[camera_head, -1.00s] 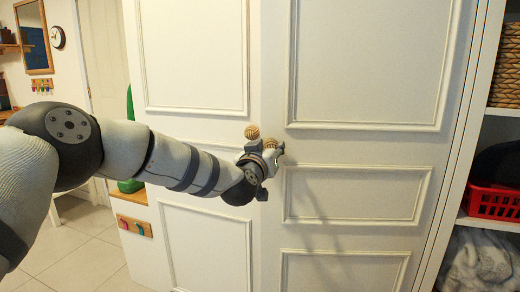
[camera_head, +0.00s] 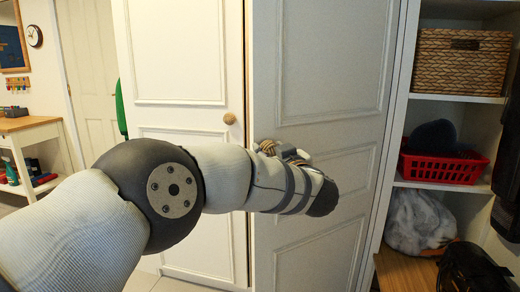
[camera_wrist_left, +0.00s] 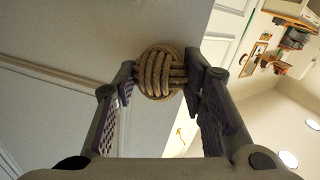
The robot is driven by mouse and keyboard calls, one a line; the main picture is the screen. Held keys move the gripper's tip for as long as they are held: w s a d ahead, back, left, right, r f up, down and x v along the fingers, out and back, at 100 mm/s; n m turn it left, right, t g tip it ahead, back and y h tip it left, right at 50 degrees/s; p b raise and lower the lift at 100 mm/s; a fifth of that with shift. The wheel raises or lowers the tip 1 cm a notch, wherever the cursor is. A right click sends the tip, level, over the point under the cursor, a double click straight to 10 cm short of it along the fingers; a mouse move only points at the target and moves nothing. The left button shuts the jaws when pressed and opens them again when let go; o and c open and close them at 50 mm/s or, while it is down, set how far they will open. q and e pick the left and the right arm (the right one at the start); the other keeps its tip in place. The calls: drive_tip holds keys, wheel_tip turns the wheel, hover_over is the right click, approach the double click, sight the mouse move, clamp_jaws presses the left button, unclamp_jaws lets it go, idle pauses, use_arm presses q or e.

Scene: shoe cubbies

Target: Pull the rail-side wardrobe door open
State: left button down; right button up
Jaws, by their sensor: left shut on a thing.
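The wardrobe has two white panelled doors. The right door (camera_head: 312,52), beside the open shelves, stands ajar, its left edge out in front of the left door (camera_head: 185,60). My left gripper (camera_head: 280,150) is at the left edge of the right door. In the left wrist view its two fingers are closed on a round, knotted rope knob (camera_wrist_left: 160,73) on this door. In the head view my wrist partly hides that knob. The left door's matching knob (camera_head: 229,118) is free and its door looks shut. My right gripper is not in view.
A wooden table (camera_head: 30,124) stands at the far left. My left arm crosses in front of the left door.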

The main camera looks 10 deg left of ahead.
use_arm(q)
drive_tip(key=shift+s+d+n+g+y, duration=0.3)
drive_tip(key=shift+s+d+y, duration=0.1)
drive_tip(key=shift+s+d, duration=0.25)
drive_tip(key=c, duration=1)
unclamp_jaws()
drive_tip(key=v, duration=0.7)
drive_tip(key=shift+s, duration=0.25)
